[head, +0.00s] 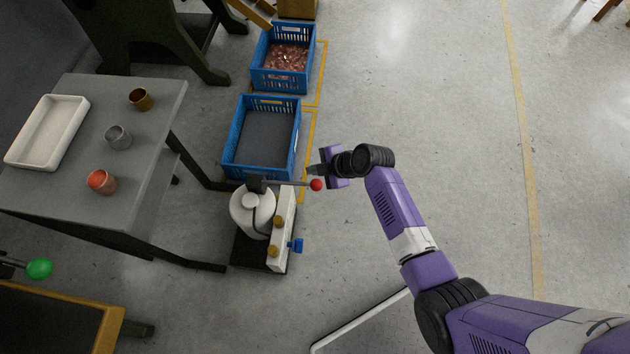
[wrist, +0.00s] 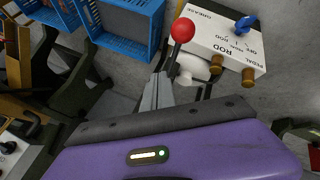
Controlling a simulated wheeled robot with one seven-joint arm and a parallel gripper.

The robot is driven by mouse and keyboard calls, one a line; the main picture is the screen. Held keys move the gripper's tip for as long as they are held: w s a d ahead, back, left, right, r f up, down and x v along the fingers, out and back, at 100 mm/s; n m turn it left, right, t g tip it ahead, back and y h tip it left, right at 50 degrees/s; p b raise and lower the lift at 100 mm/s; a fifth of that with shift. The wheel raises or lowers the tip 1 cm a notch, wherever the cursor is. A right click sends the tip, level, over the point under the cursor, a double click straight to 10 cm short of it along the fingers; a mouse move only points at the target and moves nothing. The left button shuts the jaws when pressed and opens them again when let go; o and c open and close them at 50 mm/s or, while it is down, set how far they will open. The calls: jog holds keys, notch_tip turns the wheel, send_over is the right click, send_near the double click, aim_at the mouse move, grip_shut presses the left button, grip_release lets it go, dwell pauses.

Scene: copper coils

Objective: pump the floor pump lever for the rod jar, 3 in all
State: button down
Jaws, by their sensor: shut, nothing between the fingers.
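The floor pump stands on a dark base with a white rounded jar (head: 252,210) and a white upright panel (head: 283,225). Its lever (head: 290,183) sticks out to the right, roughly level, and ends in a red ball (head: 316,185). In the wrist view the red ball (wrist: 183,30) is just past the fingertips, in front of the panel (wrist: 222,40), which carries the word ROD. My gripper (head: 314,170) is shut and empty, close to the ball; I cannot tell whether it touches. Its fingers (wrist: 158,92) partly hide the lever in the wrist view.
The panel has a blue knob (head: 296,245) and brass fittings. An empty-looking blue crate (head: 228,150) is behind the pump, and another crate (head: 256,75) holds copper-coloured pieces. A grey table (head: 165,110) with cups and a white tray (head: 80,105) is left.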

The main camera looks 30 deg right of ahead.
jog(key=s+a+f+n+g+h, duration=0.2)
jog(key=a+n+h, duration=0.2)
jog(key=a+n, duration=0.15)
jog(key=w+d+r+t+h, duration=0.2)
jog(key=d+r+h, duration=0.2)
jog(key=r+h, duration=0.1)
jog(key=shift+w+r+t+h+p, duration=0.15)
jog(key=shift+r+t+h+p, duration=0.15)
jog(key=shift+t+p, duration=0.1)
jog(key=b, duration=0.7)
send_over(313, 186)
jog(key=f, duration=0.6)
jog(key=shift+w+a+f, duration=0.15)
jog(key=shift+a+f, duration=0.05)
jog(key=shift+f, duration=0.15)
jog(key=shift+d+f+b, duration=0.2)
jog(key=shift+f+b, duration=0.15)
jog(key=shift+f, duration=0.65)
jog(key=shift+f, duration=0.15)
dwell(0.4)
jog(key=shift+f, duration=0.25)
